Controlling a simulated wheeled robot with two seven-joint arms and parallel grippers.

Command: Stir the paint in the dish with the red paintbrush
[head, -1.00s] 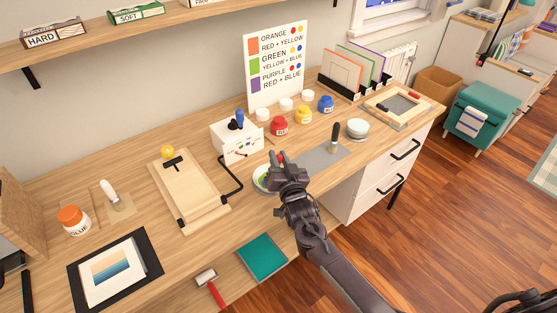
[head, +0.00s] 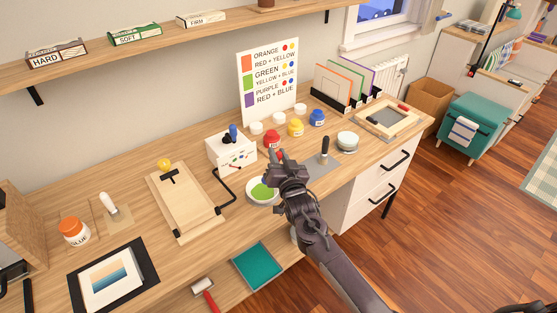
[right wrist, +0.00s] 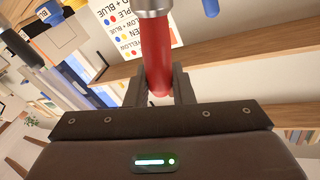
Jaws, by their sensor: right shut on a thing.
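The white dish (head: 250,199) stands on the workbench, with green paint (head: 261,191) in it. My right gripper (head: 282,160) is just to the right of the dish in the head view and hides part of its right side. In the right wrist view, it is shut on the red handle of the paintbrush (right wrist: 157,55), with a metal collar (right wrist: 152,6) at the top edge. The brush's bristles are out of that view, and the gripper hides most of the brush in the head view. My left gripper is not in view.
Red (head: 272,138), yellow (head: 296,127) and blue (head: 317,118) jars stand behind the gripper. A scraper (head: 324,150) on a grey mat and a stack of white dishes (head: 347,141) are to the right. A wooden board (head: 185,200) with a black crank (head: 226,192) is left.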

